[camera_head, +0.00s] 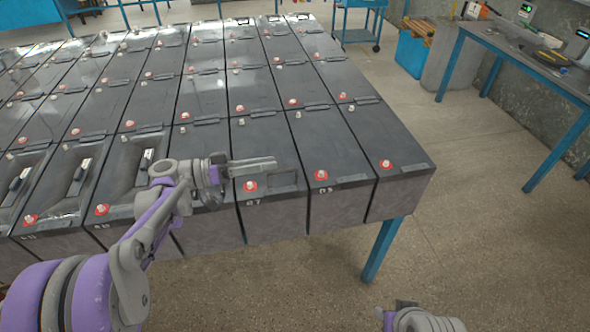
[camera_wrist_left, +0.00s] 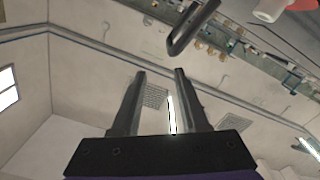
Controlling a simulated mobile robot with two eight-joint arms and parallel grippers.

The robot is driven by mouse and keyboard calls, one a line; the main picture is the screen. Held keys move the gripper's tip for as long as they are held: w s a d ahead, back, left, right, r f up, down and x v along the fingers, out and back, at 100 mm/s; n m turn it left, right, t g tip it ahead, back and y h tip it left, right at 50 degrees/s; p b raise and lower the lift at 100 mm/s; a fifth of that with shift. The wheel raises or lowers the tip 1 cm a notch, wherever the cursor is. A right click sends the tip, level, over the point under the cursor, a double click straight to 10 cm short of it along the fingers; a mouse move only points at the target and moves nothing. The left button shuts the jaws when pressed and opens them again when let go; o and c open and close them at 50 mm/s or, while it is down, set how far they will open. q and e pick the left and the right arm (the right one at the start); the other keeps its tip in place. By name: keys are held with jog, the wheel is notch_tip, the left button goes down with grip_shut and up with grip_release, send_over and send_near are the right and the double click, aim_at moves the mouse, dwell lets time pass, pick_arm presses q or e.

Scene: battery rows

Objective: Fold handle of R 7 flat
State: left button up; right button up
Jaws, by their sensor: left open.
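The battery R 7 (camera_head: 262,140) is a dark grey box in the front row, with its label and a red-ringed terminal (camera_head: 250,186) near its front edge. Its handle (camera_head: 283,182) shows as a dark rectangular loop right of the terminal. In the left wrist view the handle (camera_wrist_left: 188,32) is a bent dark bar standing up from the battery, beyond the fingertips and apart from them. My left gripper (camera_head: 276,163) is above R 7, just behind the handle, open and empty; its two spread fingers show in the left wrist view (camera_wrist_left: 160,72). My right gripper (camera_head: 396,310) is partly cut off at the bottom edge.
The floor right of the rows is clear, up to a blue-legged workbench (camera_head: 530,60).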

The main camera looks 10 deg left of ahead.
aim_at(295, 169)
pick_arm(q)
jog(key=f, duration=0.3)
jog(key=shift+d+f, duration=0.2)
jog(key=shift+f, duration=0.2)
jog(key=x, duration=0.7)
jog(key=shift+w+r+p, duration=0.1)
jog(key=shift+r+p, duration=0.05)
jog(key=shift+p, duration=0.2)
grip_shut()
